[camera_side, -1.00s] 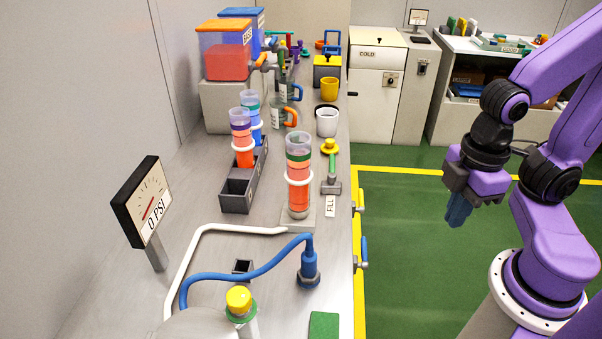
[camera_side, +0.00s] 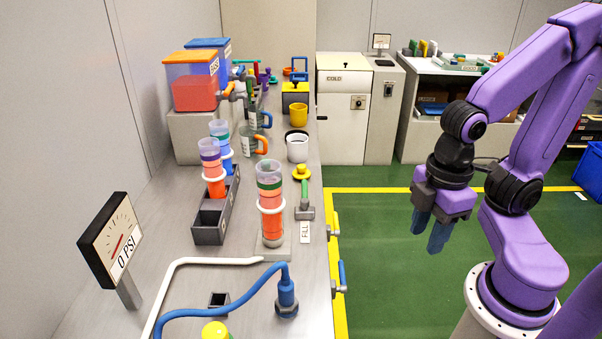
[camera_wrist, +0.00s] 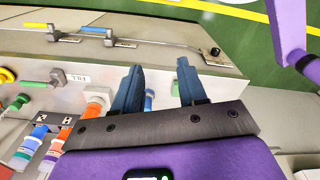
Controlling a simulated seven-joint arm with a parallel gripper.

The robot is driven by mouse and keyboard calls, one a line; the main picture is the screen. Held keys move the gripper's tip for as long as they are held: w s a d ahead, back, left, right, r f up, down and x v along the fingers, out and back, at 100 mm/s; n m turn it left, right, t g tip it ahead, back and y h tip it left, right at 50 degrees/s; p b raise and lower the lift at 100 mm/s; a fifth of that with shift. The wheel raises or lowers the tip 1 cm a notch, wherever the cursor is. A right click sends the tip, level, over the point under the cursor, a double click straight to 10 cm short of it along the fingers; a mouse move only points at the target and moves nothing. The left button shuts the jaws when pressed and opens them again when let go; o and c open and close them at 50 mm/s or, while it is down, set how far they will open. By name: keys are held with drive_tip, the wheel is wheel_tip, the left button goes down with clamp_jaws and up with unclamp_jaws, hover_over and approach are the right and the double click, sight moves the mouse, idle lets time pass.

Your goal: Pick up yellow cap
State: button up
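A yellow cap (camera_side: 215,330) with a green ring under it shows at the bottom edge of the side view, mostly cut off. I cannot make it out in the wrist view.
On the bench (camera_side: 150,215) stand a pressure gauge (camera_side: 114,240), a grey rack (camera_side: 215,215), a banded tube (camera_side: 271,205), a blue hose (camera_side: 235,308) and a white pipe (camera_side: 205,262). Valve handles stick out from the bench front. The floor between bench and arm is clear.

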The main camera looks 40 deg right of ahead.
drive_tip(key=shift+o, duration=1.3)
